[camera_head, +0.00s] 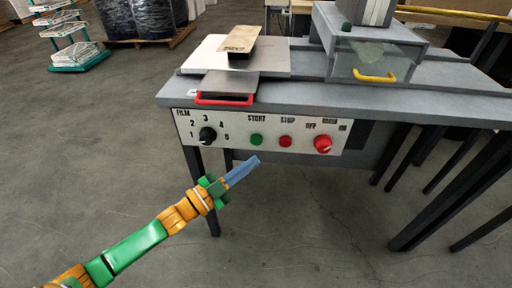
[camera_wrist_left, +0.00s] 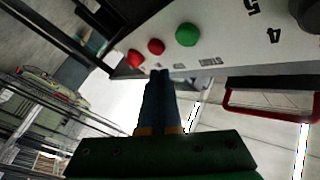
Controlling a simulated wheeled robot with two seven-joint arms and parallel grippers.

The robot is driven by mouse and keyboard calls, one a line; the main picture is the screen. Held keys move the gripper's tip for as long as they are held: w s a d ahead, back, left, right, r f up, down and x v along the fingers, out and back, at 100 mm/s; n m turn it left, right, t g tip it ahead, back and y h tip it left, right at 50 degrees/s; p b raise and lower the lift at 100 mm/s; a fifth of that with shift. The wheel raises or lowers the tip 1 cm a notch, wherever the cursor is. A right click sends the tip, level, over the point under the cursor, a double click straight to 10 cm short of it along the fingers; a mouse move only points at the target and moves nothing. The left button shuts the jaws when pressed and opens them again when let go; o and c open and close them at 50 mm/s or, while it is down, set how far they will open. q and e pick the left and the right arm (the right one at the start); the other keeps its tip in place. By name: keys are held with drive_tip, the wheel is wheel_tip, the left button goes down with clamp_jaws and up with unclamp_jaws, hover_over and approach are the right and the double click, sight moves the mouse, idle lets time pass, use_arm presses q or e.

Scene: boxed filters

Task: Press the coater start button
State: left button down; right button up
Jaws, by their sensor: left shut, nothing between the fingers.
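The coater is a grey bench machine with a white control panel (camera_head: 187,128) on its front. The green start button (camera_head: 257,140) sits on the panel under the word START, left of the red stop button (camera_head: 285,141). In the left wrist view the green button (camera_wrist_left: 187,34) and the smaller red button (camera_wrist_left: 156,46) also show. My left gripper (camera_head: 255,160) is shut and empty, its blue fingers just below and in front of the green button, apart from it in the head view. In the wrist view the fingertips (camera_wrist_left: 159,73) lie below the buttons. My right gripper is not in view.
A black dial (camera_head: 207,135) is left on the panel and a red knob (camera_head: 323,144) right. A red handle (camera_head: 224,100) juts out above the panel. A clear box with a yellow handle (camera_head: 375,76) stands on the machine. Floor in front is free.

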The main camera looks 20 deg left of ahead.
sight(256, 140)
use_arm(q)
drive_tip(key=shift+w+a+b, duration=0.25)
drive_tip(key=shift+w+b, duration=0.25)
drive_tip(key=shift+w, duration=0.45)
drive_tip(key=shift+w+a+b, duration=0.25)
drive_tip(key=shift+w+b, duration=0.2)
drive_tip(key=shift+w, duration=0.5)
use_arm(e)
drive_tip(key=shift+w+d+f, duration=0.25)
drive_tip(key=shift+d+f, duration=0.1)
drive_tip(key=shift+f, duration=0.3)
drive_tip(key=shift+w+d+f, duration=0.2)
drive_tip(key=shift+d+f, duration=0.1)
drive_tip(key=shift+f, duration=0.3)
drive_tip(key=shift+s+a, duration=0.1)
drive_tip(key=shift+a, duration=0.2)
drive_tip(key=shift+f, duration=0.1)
use_arm(q)
drive_tip(key=shift+w+a, duration=0.1)
drive_tip(key=shift+w, duration=0.3)
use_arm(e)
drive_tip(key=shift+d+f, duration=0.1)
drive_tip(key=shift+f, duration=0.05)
